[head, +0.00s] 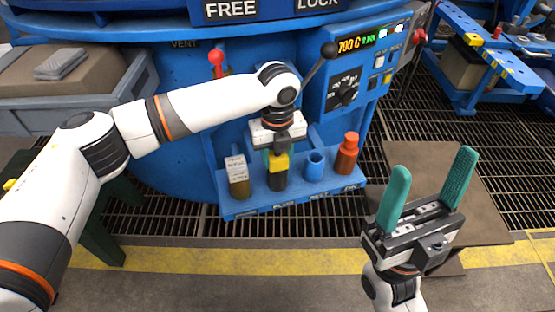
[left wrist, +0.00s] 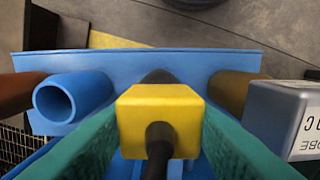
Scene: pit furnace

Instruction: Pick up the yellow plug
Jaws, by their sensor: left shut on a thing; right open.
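The yellow plug (head: 279,163) is at the blue rack on the furnace front, directly above a black socket (head: 277,180). It is a yellow block with a dark stem, seen large in the left wrist view (left wrist: 160,112). My left gripper (head: 275,150) reaches down over it and is shut on it, with a green finger on each side. I cannot tell whether the plug is still seated in the socket. My right gripper (head: 428,190) is open and empty, fingers upward, right of the rack.
The blue rack (head: 235,211) also holds a grey-white labelled block (head: 237,168) on a brownish socket, an empty blue tube (head: 314,165) and a red-orange plug (head: 348,148). A control panel (head: 360,70) and a black-knobbed lever (head: 329,50) are above. A blue workbench (head: 490,50) stands far right.

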